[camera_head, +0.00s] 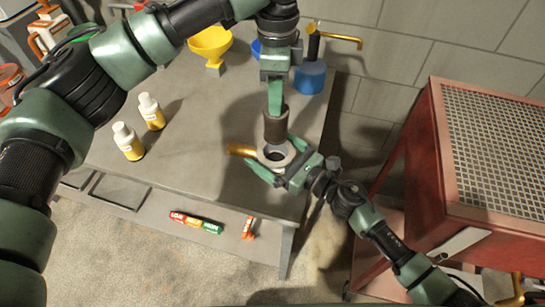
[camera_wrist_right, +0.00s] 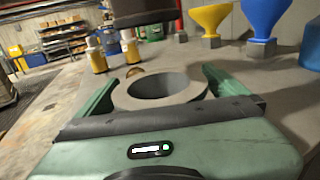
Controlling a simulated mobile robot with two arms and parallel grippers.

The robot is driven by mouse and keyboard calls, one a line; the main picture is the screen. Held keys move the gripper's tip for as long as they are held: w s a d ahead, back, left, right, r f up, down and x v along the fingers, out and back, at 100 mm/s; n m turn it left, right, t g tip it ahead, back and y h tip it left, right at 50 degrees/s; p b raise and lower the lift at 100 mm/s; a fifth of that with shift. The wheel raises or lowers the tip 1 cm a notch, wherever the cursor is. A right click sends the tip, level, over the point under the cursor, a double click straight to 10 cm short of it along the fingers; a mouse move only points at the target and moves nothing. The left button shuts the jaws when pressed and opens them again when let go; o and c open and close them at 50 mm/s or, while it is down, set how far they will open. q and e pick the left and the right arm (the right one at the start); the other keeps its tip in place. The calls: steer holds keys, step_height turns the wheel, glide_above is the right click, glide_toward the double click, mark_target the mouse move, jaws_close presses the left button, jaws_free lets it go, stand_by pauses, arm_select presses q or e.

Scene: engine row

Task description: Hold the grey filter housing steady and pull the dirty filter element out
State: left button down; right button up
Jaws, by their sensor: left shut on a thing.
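The grey filter housing (camera_head: 265,159) is near the right end of the grey workbench, its round opening facing up and looking empty. It also shows in the right wrist view (camera_wrist_right: 123,97). My right gripper (camera_head: 277,157) has a finger on each side of the housing, and both appear to touch it. The dirty filter element (camera_head: 276,128), a dark brown cylinder, hangs upright from my left gripper (camera_head: 275,110), which is shut on its top. In the right wrist view the element's dark lower end (camera_wrist_right: 145,17) is above the housing, with a gap between them.
A brass-coloured part (camera_head: 241,150) is left of the housing. Two white-and-yellow bottles (camera_head: 128,142), a yellow funnel (camera_head: 210,46) and a blue oil can (camera_head: 310,77) stand on the workbench (camera_head: 200,160). A red cabinet with a mesh top (camera_head: 495,140) is at right.

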steer(key=v, duration=1.2)
